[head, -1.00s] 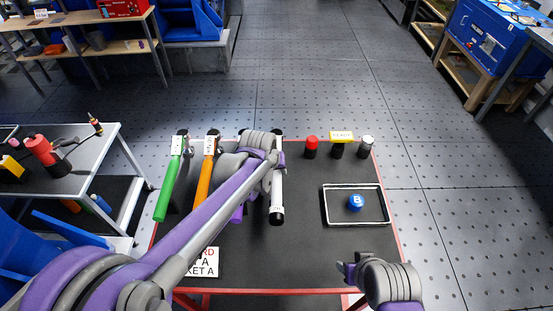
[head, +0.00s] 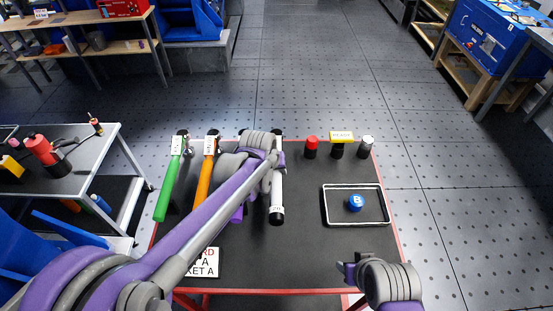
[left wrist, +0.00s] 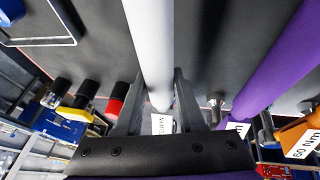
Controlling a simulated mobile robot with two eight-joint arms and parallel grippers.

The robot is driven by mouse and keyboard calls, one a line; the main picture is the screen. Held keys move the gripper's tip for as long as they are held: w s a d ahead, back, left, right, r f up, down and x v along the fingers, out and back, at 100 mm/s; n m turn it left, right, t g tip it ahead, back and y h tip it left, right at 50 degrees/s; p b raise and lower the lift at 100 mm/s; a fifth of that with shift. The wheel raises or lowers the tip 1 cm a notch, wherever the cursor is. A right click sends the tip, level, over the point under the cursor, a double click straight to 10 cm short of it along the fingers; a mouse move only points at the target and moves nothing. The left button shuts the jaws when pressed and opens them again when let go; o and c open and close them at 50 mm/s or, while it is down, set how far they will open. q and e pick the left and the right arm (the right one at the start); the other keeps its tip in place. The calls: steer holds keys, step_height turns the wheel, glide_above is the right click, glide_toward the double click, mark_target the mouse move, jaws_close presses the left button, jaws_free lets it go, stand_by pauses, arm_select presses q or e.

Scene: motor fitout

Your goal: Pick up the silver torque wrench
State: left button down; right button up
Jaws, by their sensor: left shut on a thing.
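The silver torque wrench (head: 277,192) lies lengthwise on the dark table, handle end toward me, and its pale shaft runs between the fingers in the left wrist view (left wrist: 150,45). My left gripper (left wrist: 157,98) is shut on it. In the head view my left arm covers part of the wrench and most of the gripper. A purple wrench (left wrist: 275,65) lies beside it, mostly hidden under my arm in the head view. Orange (head: 204,185) and green (head: 168,190) wrenches lie farther left. My right gripper (head: 347,270) is near the front right edge; its opening is unclear.
A black tray with a pale rim (head: 354,222) holds a blue ball marked B (head: 356,202). Red (head: 311,147), yellow-labelled (head: 338,147) and white-topped (head: 366,147) cylinders stand along the back. A printed card (head: 202,262) lies front left. The table's front middle is clear.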

arm_select(q)
steer(key=shift+r, duration=0.1)
stand_by(0.5)
step_height(320, 180, up, 10)
steer(key=shift+f+p, duration=0.1)
steer(key=shift+p, duration=0.35)
arm_select(e)
steer(key=shift+w+r, duration=0.1)
steer(key=shift+r, duration=0.5)
arm_select(q)
steer(key=shift+f, duration=0.4)
arm_select(e)
steer(key=shift+f, duration=0.35)
arm_select(q)
steer(key=shift+f+b, duration=2.85)
steer(key=shift+f, duration=1.7)
arm_select(e)
steer(key=shift+s+f, duration=0.2)
steer(key=shift+f, duration=1.2)
steer(key=shift+s+f, duration=0.15)
steer(key=shift+f, duration=1.2)
